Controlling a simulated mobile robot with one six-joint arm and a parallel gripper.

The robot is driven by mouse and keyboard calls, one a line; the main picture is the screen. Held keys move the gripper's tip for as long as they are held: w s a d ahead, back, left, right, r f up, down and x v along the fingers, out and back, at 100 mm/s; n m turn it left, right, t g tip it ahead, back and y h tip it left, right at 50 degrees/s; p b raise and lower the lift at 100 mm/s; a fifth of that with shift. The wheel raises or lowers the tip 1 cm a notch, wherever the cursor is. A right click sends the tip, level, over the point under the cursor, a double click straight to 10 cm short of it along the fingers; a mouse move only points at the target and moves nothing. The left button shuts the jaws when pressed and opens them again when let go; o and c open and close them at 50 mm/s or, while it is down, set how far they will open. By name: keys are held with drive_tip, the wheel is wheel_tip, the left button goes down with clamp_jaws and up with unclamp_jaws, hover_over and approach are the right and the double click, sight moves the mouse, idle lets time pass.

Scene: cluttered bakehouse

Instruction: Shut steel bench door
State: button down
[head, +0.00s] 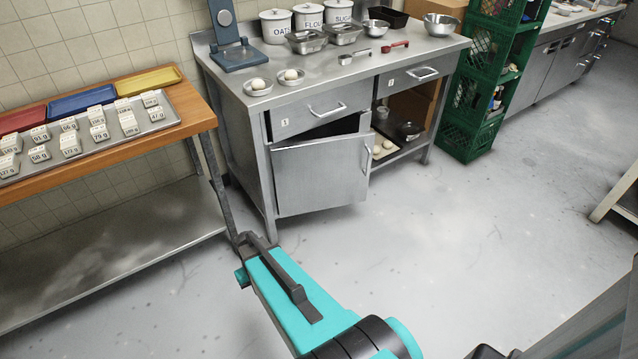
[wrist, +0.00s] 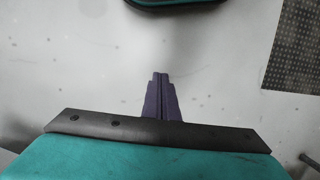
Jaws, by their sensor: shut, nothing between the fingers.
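The steel bench door (head: 320,175) is the left lower door of the steel bench (head: 268,195). It stands ajar, its right side with the upright handle swung out toward me. A dark gap shows above it, under the left drawer (head: 320,108). My gripper (wrist: 160,78) is shut and empty in the wrist view, above bare floor. The door does not show in that view. In the head view my teal arm is in front of the bench, low in the picture, and I cannot make out the fingertips there.
A wooden-topped table (head: 190,112) with a tray of labelled weights stands at left. Green crates (head: 467,100) are stacked right of the bench. The bench's right compartment is open, with buns and a pan inside. The floor (head: 460,250) in front and to the right is clear.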

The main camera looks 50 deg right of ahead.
drive_tip(key=s+a+f+n+g, duration=0.1)
drive_tip(key=s+a, duration=0.6)
drive_tip(key=s, duration=0.2)
drive_tip(key=s+a+f+n+g+h, duration=0.1)
drive_tip(key=s+a+n+g, duration=0.1)
drive_tip(key=s+a, duration=0.4)
drive_tip(key=s, duration=0.3)
drive_tip(key=shift+s+a+f, duration=0.35)
